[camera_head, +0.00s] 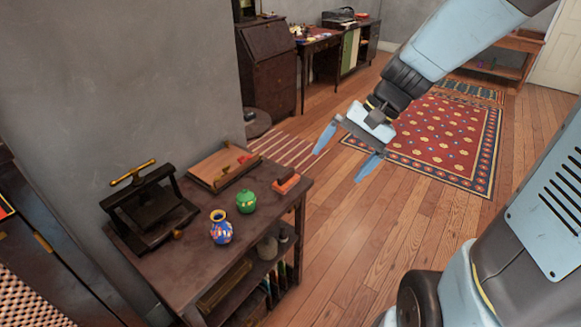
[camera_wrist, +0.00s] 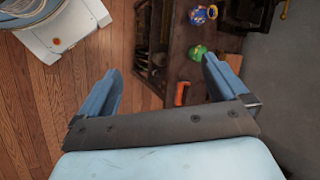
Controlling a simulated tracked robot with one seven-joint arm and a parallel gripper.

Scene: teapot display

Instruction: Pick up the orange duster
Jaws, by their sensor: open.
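The orange duster (camera_head: 286,184) looks like a small orange-red block. It lies on the dark wooden table (camera_head: 200,264), near the far right corner. It also shows in the wrist view (camera_wrist: 181,93), just left of the right finger. My gripper (camera_head: 343,155) is open and empty, in the air to the right of the table and apart from the duster. Both blue fingers of the gripper (camera_wrist: 160,66) show in the wrist view, with wooden floor and the table's side beyond them.
A green lidded pot (camera_head: 246,201) and a blue patterned vase (camera_head: 221,228) stand near the duster. A wooden board (camera_head: 222,168) with red items and a black press (camera_head: 148,208) are behind them. Shelves below hold more objects. The floor (camera_head: 340,245) right of the table is clear.

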